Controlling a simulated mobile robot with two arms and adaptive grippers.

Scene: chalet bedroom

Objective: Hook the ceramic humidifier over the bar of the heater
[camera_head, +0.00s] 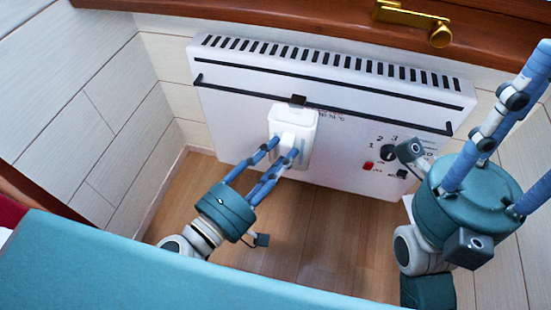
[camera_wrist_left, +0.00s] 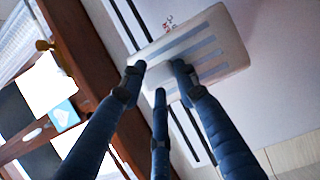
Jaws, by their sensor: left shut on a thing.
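The ceramic humidifier (camera_head: 306,122) is a white upright box with a black hook (camera_head: 298,100) at its top. My left gripper (camera_head: 284,149) is shut on its lower front and holds it against the front of the white heater (camera_head: 235,125). In the left wrist view, the blue fingers touch the humidifier (camera_wrist_left: 225,45), whose face has grey stripes. My right gripper (camera_head: 537,115) is open and empty at the right, its fingertips partly out of frame.
The heater has a slotted top, a control dial (camera_head: 388,152) and a red switch (camera_head: 368,166). A brown wooden sill (camera_head: 300,30) with a brass handle (camera_head: 415,20) is above it. A teal surface (camera_head: 150,275) lies in front. Wooden floor (camera_head: 325,235) shows between.

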